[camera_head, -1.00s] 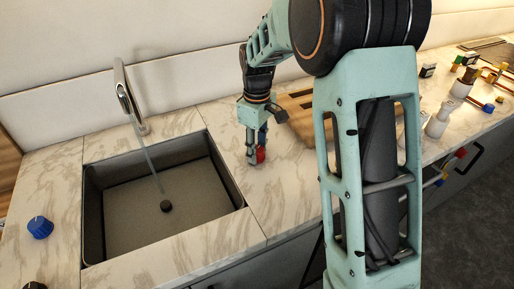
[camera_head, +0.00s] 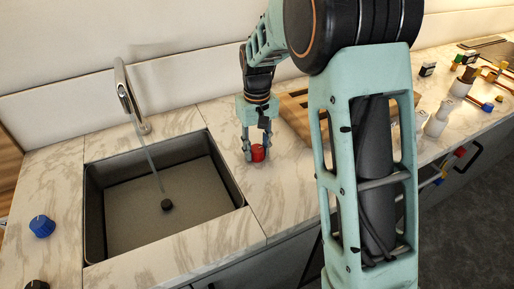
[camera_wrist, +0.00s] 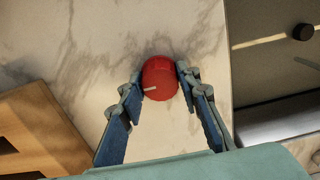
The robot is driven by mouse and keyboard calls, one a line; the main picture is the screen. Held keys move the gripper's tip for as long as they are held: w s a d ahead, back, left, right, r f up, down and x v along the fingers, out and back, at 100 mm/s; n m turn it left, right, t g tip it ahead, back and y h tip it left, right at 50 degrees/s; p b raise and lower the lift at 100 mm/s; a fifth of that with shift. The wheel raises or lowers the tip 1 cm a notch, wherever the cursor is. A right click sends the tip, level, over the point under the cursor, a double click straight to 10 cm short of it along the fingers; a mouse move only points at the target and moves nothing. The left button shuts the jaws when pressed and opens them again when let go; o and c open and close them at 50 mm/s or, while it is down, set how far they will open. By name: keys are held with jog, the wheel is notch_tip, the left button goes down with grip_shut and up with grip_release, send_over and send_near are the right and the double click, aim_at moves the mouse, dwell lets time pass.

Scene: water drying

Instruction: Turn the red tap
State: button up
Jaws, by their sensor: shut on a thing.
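The red tap (camera_head: 258,153) is a round knob on the marble counter, just right of the sink. In the wrist view the red tap (camera_wrist: 159,79) shows from above with a pale line mark on its lower left. My gripper (camera_head: 257,154) points down over it. In the wrist view my gripper's fingertips (camera_wrist: 160,78) sit on the left and right sides of the knob, shut on it. Water runs from the faucet (camera_head: 126,92) into the sink (camera_head: 230,180).
A blue knob (camera_head: 42,226) stands on the counter left of the sink, with a dark knob (camera_head: 37,285) below it. A wooden board (camera_head: 293,108) lies behind my gripper. Bottles and small items stand at the right. Bare marble lies around the red tap.

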aim_at(257, 148)
dwell(0.4)
jog(key=o, duration=1.1)
notch_tip(257, 148, up, 12)
jog(key=shift+r, duration=0.1)
